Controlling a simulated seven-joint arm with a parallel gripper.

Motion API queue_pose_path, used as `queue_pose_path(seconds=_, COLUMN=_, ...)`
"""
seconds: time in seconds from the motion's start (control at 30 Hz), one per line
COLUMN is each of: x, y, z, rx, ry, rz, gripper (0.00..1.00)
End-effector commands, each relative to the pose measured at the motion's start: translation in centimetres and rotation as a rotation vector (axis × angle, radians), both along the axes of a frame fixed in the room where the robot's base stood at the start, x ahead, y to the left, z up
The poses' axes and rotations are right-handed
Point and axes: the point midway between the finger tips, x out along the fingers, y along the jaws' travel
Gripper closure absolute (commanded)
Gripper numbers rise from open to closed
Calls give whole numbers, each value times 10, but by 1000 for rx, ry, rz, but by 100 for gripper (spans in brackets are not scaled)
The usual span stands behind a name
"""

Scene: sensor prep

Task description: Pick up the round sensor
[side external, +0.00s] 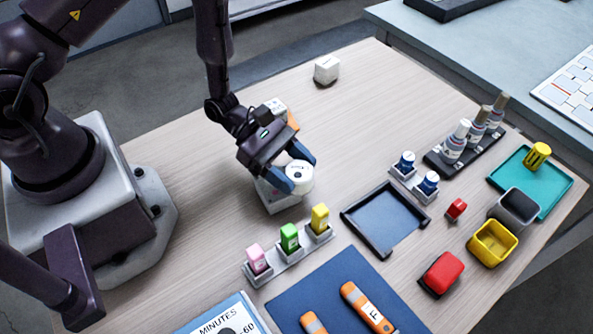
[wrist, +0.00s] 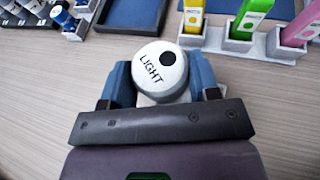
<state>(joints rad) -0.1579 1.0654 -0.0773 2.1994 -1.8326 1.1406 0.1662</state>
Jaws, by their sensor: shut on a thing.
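The round sensor (side external: 299,176) is a white disc with a black dot. In the wrist view the round sensor (wrist: 161,69) shows the word LIGHT on its face. My gripper (side external: 300,176) is shut on it, with one blue finger on each side; the fingers also show in the wrist view (wrist: 160,80). A white block-like holder (side external: 275,195) stands on the table just below the gripper. I cannot tell whether the sensor still touches this holder.
Pink, green and yellow sticks (side external: 289,237) stand in a white rack in front. A dark empty tray (side external: 385,217) lies to the right. The table's back middle is mostly clear.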

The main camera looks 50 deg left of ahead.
Motion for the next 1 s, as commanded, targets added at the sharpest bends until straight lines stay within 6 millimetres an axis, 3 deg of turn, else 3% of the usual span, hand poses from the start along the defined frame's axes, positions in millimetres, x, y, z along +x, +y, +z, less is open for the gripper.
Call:
queue_pose_path(seconds=0.27, x=1, y=0, z=20, rx=0, ry=-4, rz=1, gripper=72)
queue_pose_path(seconds=0.7, x=0, y=0, z=90, rx=0, ry=-3, rz=1, gripper=73)
queue_pose_path(seconds=1.0, x=-26, y=27, z=84, rx=-1, ry=9, rz=5, gripper=73)
